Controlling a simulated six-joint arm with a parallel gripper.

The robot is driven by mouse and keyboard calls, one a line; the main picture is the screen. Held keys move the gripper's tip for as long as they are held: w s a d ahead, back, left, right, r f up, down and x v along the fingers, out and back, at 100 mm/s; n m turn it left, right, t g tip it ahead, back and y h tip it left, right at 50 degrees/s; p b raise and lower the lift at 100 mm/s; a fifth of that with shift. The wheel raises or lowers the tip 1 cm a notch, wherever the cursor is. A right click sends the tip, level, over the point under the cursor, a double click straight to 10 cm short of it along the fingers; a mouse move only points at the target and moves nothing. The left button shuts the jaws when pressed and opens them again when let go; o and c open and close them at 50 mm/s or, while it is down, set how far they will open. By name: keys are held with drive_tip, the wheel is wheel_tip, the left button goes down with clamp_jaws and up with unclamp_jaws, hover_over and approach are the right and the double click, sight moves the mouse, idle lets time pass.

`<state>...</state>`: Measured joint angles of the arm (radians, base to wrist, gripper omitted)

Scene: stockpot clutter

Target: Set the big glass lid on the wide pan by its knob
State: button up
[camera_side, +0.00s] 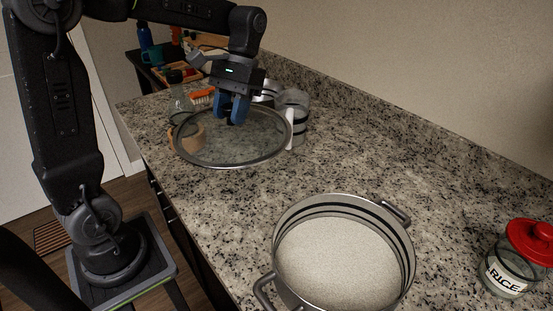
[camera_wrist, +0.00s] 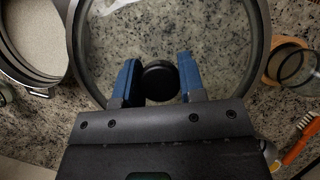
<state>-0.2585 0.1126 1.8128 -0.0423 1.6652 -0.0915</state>
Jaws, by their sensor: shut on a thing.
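The big glass lid (camera_side: 240,146) has a dark rim and is held up above the counter at the back left, roughly level in the side view. My gripper (camera_side: 233,112) is above its middle, with blue fingers shut on the black knob. In the wrist view the knob (camera_wrist: 158,80) sits between the fingers, and the lid's rim (camera_wrist: 262,38) curves around them. The wide pan (camera_side: 343,204) stands open and empty at the front of the counter, apart from the lid. Part of the pan (camera_wrist: 36,76) shows at the upper left of the wrist view.
A rice jar (camera_side: 511,270) with a red lid stands at the front right. Bare granite lies between the lid and the pan.

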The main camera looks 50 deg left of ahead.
sight(231, 106)
wheel_tip(231, 106, up, 6)
drive_tip(key=shift+d+f, duration=0.1)
drive_tip(key=w+d+m+y, duration=0.2)
drive_tip(key=d+m, duration=0.2)
drive_tip(key=d, duration=2.6)
wheel_tip(231, 106, down, 13)
drive_tip(key=shift+w, duration=0.25)
drive_tip(key=o, duration=1.1)
